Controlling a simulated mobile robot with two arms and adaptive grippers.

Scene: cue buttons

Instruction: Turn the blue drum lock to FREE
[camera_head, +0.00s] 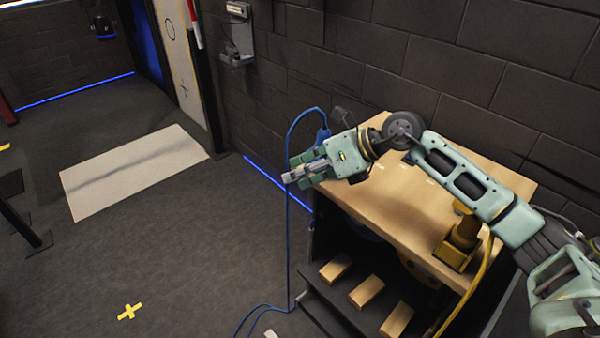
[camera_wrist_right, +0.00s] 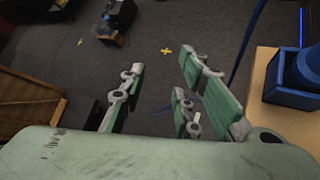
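A blue fixture (camera_head: 323,134) with a blue cable stands at the far left edge of the wooden table (camera_head: 400,200); it may be the blue drum lock. It is partly hidden behind my right gripper (camera_head: 298,170), and no FREE marking can be read. In the right wrist view the blue fixture (camera_wrist_right: 296,78) is at the right edge, outside the fingers. My right gripper (camera_wrist_right: 163,82) is open and empty, with floor between its fingers. In the head view it reaches left past the table edge. My left gripper is not in view.
A yellow fixture (camera_head: 460,241) with a yellow cable stands at the table's front right. Wooden blocks (camera_head: 367,291) sit on a dark lower shelf. A brick wall (camera_head: 480,70) rises behind the table. The floor to the left is open, with a pale mat (camera_head: 130,170).

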